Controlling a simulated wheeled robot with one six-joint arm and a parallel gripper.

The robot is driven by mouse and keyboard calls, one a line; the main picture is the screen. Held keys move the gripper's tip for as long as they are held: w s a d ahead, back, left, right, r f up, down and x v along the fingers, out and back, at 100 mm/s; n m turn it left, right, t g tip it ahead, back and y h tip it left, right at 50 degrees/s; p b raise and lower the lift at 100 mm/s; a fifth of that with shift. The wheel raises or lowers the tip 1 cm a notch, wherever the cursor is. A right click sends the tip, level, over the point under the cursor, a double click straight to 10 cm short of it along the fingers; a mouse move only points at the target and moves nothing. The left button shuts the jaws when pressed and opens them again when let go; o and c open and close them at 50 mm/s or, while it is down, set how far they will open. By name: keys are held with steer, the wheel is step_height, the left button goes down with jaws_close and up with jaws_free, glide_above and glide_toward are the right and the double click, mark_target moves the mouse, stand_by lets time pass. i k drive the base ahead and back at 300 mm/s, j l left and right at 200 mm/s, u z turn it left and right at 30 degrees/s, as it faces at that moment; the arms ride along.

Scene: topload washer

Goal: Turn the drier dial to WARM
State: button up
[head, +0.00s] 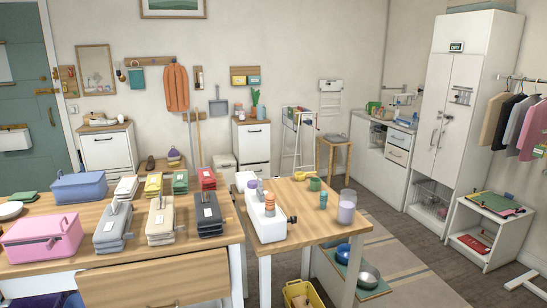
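A tall white two-door cabinet (437,110) stands at the right, with a small dark sign (456,47) reading DRY near its top. Both its doors look shut. A small dark fitting (463,95) sits on the right part of its front; it is too small to tell whether this is a dial. I cannot make out any WARM mark or dial setting. My gripper is not in view.
A wooden-topped table (105,284) with folded cloth stacks and boxes fills the near left. A second table (325,228) stands beside it, with bowls on a low shelf. A white shelf unit (480,228) and hanging clothes (515,122) are right of the cabinet. Floor (425,240) shows clear before the cabinet.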

mark_target(292, 220)
steer(key=i+l, duration=0.2)
steer(key=l, duration=0.15)
steer(key=i+j+z, duration=0.15)
steer(key=i, duration=0.4)
steer(key=i+z, duration=0.15)
steer(key=i, duration=0.35)
steer(key=i+j+z, duration=0.15)
steer(key=i+j, duration=0.15)
steer(key=i, duration=0.25)
